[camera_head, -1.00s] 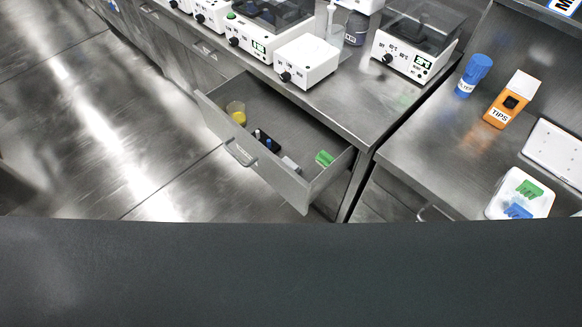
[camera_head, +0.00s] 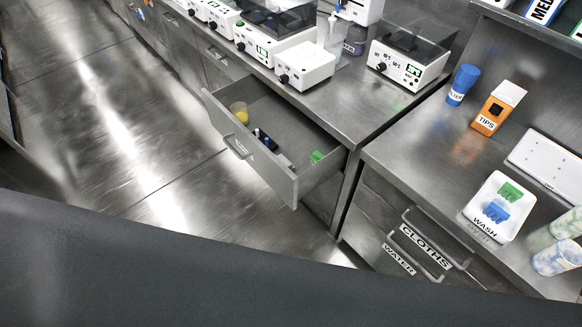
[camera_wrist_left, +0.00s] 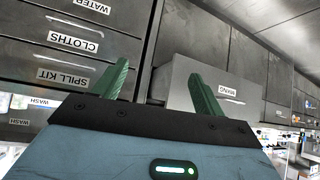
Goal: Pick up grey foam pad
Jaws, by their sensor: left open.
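An open steel drawer (camera_head: 262,172) in the head view holds several small items. A small light grey block (camera_head: 284,161) lies near its front wall, beside a dark item with a blue part (camera_head: 266,141). It may be the grey foam pad, but it is too small and partly hidden to be sure. My left gripper (camera_wrist_left: 158,72) shows in the left wrist view with its two green fingers apart and nothing between them. An open drawer front (camera_wrist_left: 215,95) stands beyond the fingers. My right gripper is in neither view.
A yellow item (camera_head: 241,116) and a green item (camera_head: 316,157) also lie in the drawer. White instruments (camera_head: 305,66) stand on the counter above. The right counter holds an orange tips box (camera_head: 498,108) and a white wash tray (camera_head: 493,225). The floor left of the drawer is clear.

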